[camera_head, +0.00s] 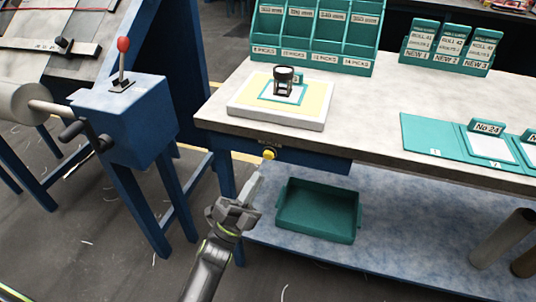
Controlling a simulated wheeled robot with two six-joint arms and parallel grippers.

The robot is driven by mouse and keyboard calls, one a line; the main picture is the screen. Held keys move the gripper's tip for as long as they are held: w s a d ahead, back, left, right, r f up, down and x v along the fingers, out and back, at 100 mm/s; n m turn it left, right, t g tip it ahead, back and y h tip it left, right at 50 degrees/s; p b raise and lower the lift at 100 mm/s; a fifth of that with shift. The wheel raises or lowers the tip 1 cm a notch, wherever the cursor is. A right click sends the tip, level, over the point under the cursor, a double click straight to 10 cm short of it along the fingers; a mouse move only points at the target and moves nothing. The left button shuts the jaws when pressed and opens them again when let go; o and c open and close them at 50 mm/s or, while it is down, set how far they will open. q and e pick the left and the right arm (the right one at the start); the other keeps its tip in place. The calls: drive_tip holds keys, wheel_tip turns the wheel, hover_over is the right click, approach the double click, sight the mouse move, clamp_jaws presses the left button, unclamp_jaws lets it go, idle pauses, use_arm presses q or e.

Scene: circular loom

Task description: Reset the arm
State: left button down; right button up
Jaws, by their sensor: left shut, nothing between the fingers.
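My left gripper (250,192) is in the lower middle of the head view, in front of the workbench's front edge. Its fingers are together with nothing between them, and they point up and to the right. It is below and left of a yellow knob (269,154) on the bench front and apart from it. My right gripper does not show.
The workbench (215,108) carries a yellow-topped pad (247,107) with a magnifier (283,80), teal racks (314,36) and a teal folder (432,139). A teal bin (318,211) sits on the lower shelf. A blue machine box (123,122) with a red-topped lever (123,45) stands left.

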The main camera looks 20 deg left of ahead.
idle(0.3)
